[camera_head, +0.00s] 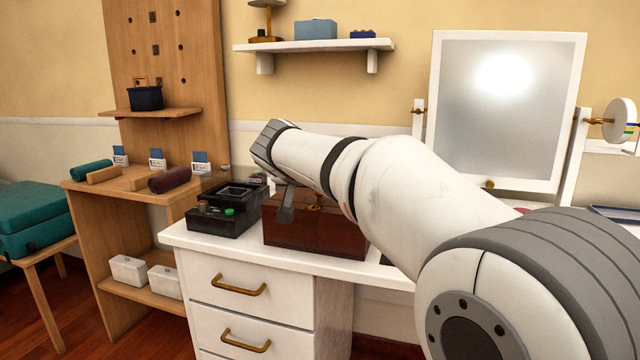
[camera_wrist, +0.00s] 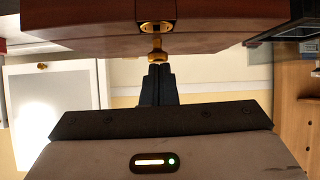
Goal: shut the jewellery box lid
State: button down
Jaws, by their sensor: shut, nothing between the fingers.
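The jewellery box (camera_head: 330,240) is a glossy red-brown wooden box on the white dresser top, partly hidden behind my arm. In the wrist view its red-brown side (camera_wrist: 90,35) fills the top, with a gold clasp plate and a small gold knob (camera_wrist: 157,56) in the middle. My arm covers its upper part in the head view, so I cannot tell how far the lid stands open. My gripper (camera_head: 285,214) is at the box's left front. In the wrist view my gripper's dark fingers (camera_wrist: 158,70) are together and empty, with their tips close to the knob; contact is unclear.
A black open organiser (camera_head: 225,218) with small items stands close to the box's left. The white dresser (camera_head: 255,285) has brass-handled drawers. A tilting mirror (camera_head: 500,110) stands at the right, a wooden shelf unit (camera_head: 150,185) at the left. A white wall shelf (camera_head: 340,45) hangs above.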

jog(key=f, duration=0.2)
jog(key=shift+a+f+g, duration=0.25)
jog(key=shift+f+g, duration=0.05)
jog(key=shift+f, duration=0.1)
jog(key=shift+s+r, duration=0.1)
jog(key=shift+r, duration=0.1)
notch_tip(320, 180, up, 6)
jog(key=shift+s+a+p, duration=0.1)
jog(key=shift+s+p, duration=0.05)
jog(key=shift+p, duration=1.1)
jog(key=s+a+f, duration=0.3)
jog(key=s, duration=0.5)
jog(key=s+d+r+n+g+p, duration=0.1)
jog(key=s+d+r+g+p, duration=0.15)
jog(key=s+d+p, duration=0.45)
jog(key=s+d+r+n+g+p, duration=0.1)
jog(key=s+d+r+g+p, duration=0.2)
jog(key=p, duration=0.8)
jog(key=s+d+r+n+g+y+p, duration=0.1)
jog(key=s+d+r+y+p, duration=0.1)
jog(key=s+p, duration=0.5)
jog(key=s+d+r+g+y+p, duration=0.1)
jog(key=s+d+r+p, duration=0.1)
jog(key=s+p, duration=0.5)
jog(key=r+p, duration=0.1)
jog(key=p, duration=0.1)
jog(key=shift+d+r+n+y+p, duration=0.2)
jog(key=shift+n+y+p, duration=0.15)
jog(key=shift+n+y, duration=0.05)
jog(key=shift+s, duration=0.1)
